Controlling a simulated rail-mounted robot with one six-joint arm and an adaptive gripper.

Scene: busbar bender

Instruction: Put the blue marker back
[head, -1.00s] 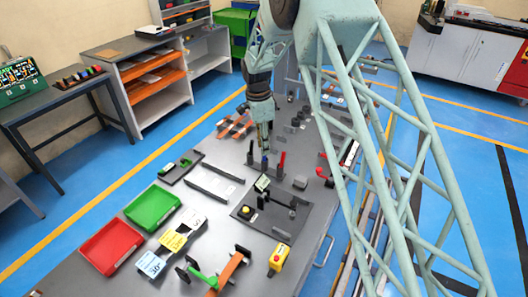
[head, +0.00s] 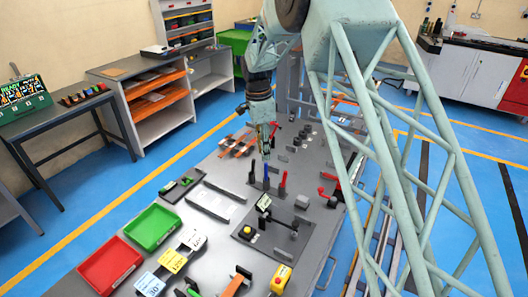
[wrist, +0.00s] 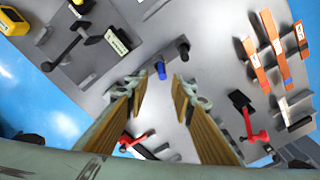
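The blue marker (head: 266,172) stands upright on the grey bench, between a black marker (head: 252,172) and a red one (head: 283,183) in the head view. My gripper (head: 269,148) points down just above and behind it in that picture. In the wrist view the two fingers (wrist: 160,88) are apart with nothing held between them. The blue marker's end (wrist: 160,70) shows in line with the gap, just beyond the fingertips. The black marker (wrist: 183,48) is up and right of it. I cannot tell whether the blue marker sits in a holder.
A red-handled clamp (head: 328,194) is on the right of the bench. A black plate with a lever (head: 272,238) is in front of the markers. Green (head: 150,227) and red (head: 109,266) trays lie at the left front. Orange strips (wrist: 275,45) lie at the wrist view's right.

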